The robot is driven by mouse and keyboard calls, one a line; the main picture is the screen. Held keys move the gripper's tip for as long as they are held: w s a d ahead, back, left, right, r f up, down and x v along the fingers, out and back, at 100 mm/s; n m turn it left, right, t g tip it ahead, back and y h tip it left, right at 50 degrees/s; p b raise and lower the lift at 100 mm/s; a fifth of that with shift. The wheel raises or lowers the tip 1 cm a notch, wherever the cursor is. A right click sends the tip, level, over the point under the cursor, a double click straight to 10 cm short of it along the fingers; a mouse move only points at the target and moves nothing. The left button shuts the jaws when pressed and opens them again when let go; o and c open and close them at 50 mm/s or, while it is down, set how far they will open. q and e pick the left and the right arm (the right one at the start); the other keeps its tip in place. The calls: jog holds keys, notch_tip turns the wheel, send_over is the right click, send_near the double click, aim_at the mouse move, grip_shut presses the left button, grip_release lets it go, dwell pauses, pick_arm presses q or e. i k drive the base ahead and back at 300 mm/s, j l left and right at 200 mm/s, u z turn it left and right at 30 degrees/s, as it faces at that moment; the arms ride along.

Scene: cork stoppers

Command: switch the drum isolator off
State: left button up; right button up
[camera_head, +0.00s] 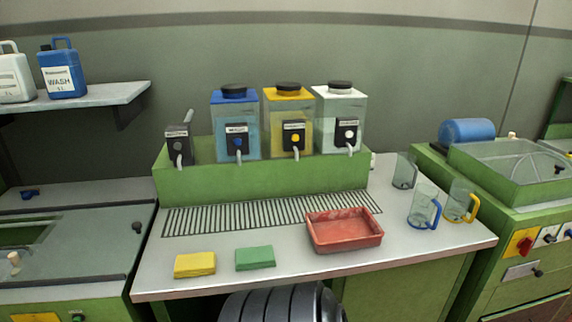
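A red rotary switch on a yellow plate (525,244), which looks like an isolator, is on the front of the green machine (460,190) at the right. Its label and exact handle position are too small to read. A blue cylinder (467,131) lies behind the clear lid (515,165) of this machine. Neither of my grippers is in view.
The bench (400,252) carries a red tray (344,230), yellow and green sponges (255,258), and clear jugs (424,206) near its right edge. Dispensers with blue (235,97), yellow and white tops stand behind. A second machine (70,230) is at the left.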

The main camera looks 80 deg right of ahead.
aim_at(524, 245)
jog(key=z, duration=4.2)
